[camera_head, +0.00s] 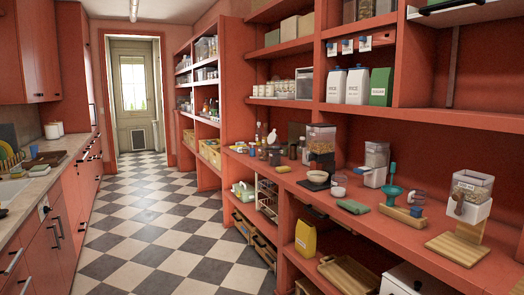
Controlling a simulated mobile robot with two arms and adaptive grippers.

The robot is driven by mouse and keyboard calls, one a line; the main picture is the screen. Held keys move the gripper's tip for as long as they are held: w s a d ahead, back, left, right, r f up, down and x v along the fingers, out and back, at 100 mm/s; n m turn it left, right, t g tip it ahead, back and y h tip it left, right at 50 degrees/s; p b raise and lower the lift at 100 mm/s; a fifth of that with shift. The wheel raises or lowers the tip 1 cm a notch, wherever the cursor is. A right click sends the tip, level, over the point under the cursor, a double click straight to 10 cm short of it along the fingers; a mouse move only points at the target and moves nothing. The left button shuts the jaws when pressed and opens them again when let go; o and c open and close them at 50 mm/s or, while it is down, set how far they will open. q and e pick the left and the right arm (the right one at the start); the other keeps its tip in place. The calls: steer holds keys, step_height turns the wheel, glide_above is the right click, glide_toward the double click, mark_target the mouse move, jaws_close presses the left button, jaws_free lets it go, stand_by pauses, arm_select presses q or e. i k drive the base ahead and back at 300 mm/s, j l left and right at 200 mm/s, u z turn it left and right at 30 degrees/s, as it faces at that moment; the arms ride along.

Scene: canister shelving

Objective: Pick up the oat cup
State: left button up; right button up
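Several candidates for the oat cup stand on the red counter (395,215), and I cannot tell for sure which is meant. A clear canister of pale grain or flakes (473,186) sits in a white base at the right, with a label too small to read. Another clear canister (376,155) stands farther back on a white base. A dark-based clear dispenser (321,139) is left of it. A small clear cup (338,191) with pale contents stands in front of these. Neither of my grippers is in view.
A wooden stand (460,246), teal funnel (391,194), blue cup (416,211) and green cloth (353,207) lie around the counter. White canisters (358,86) stand on the shelf above. The checkered floor (165,225) is clear to the left.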

mark_target(245, 148)
steer(key=i+j+u, duration=0.1)
steer(key=i+u, duration=0.35)
steer(key=i, duration=3.3)
steer(key=i+z, duration=0.1)
steer(key=i, duration=0.35)
steer(key=i+j+z, duration=0.15)
steer(key=i, duration=0.25)
steer(key=i+j+z, duration=0.1)
steer(key=i, duration=0.35)
steer(key=i+j+z, duration=0.15)
steer(key=i, duration=0.25)
